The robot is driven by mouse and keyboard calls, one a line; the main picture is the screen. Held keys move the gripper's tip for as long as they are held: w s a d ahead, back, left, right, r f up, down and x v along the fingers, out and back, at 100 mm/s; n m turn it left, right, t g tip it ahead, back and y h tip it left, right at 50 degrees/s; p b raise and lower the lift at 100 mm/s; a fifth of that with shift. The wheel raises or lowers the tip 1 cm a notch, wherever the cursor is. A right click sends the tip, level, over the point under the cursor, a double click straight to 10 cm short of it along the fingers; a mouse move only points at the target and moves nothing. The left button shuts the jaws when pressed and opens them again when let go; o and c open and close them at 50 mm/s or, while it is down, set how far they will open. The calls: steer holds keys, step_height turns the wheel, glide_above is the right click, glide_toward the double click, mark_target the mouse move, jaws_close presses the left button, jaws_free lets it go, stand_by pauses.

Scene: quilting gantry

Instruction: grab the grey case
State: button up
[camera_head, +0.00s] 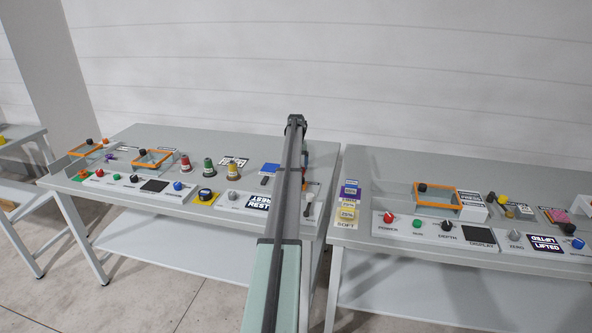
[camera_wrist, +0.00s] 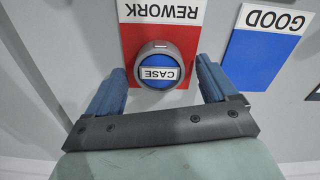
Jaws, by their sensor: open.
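The grey case (camera_wrist: 159,47) is a round grey piece with a blue top and a white label reading CASE. In the wrist view it sits on a red pad (camera_wrist: 187,35) marked REWORK. My gripper (camera_wrist: 161,70) is open, with one blue finger on each side of the case. A gap shows between the case and each finger, and the fingers do not appear to touch it. In the head view my arm hides the gripper, and I cannot make out the case there.
A blue pad (camera_wrist: 256,57) marked GOOD lies right of the red one in the wrist view. The head view shows a left bench (camera_head: 150,135) with knobs, coloured pieces and orange-rimmed trays, and a right bench (camera_head: 385,165) with similar items. A narrow gap separates the benches.

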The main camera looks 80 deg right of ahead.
steer(key=shift+c, duration=0.5)
steer(key=c, duration=1)
steer(key=shift+c, duration=0.2)
steer(key=shift+r, duration=0.1)
